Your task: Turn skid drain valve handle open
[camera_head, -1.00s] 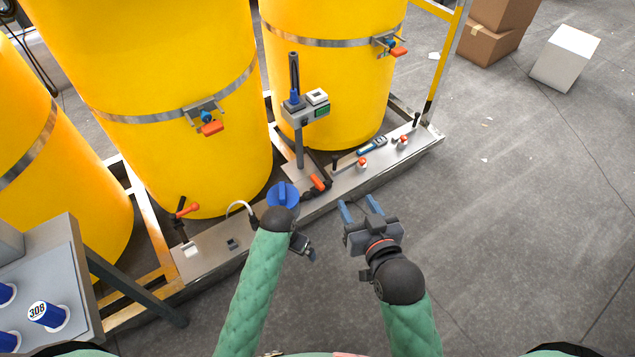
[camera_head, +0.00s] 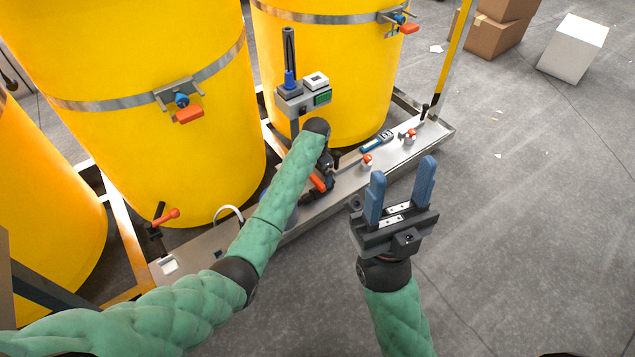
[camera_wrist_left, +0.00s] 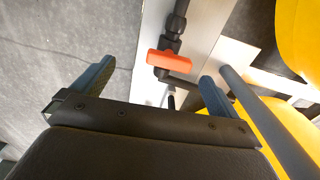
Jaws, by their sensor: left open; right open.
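The orange drain valve handle (camera_head: 318,183) sits on dark piping low on the skid, in front of the middle post. The left wrist view shows it as an orange T-shaped handle (camera_wrist_left: 168,61) on a black valve body. My left gripper (camera_wrist_left: 156,72) is open, its blue fingers spread to either side of the handle, which shows beyond and between them. I cannot tell any contact. In the head view my left wrist hides part of the piping. My right gripper (camera_head: 402,185) is open and empty, fingers up, over the floor before the skid.
Yellow drums (camera_head: 150,130) stand behind the metal skid deck (camera_head: 345,180). A post with a meter box (camera_head: 303,97) rises close to my left wrist. Another orange-handled valve (camera_head: 166,216) is at the left.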

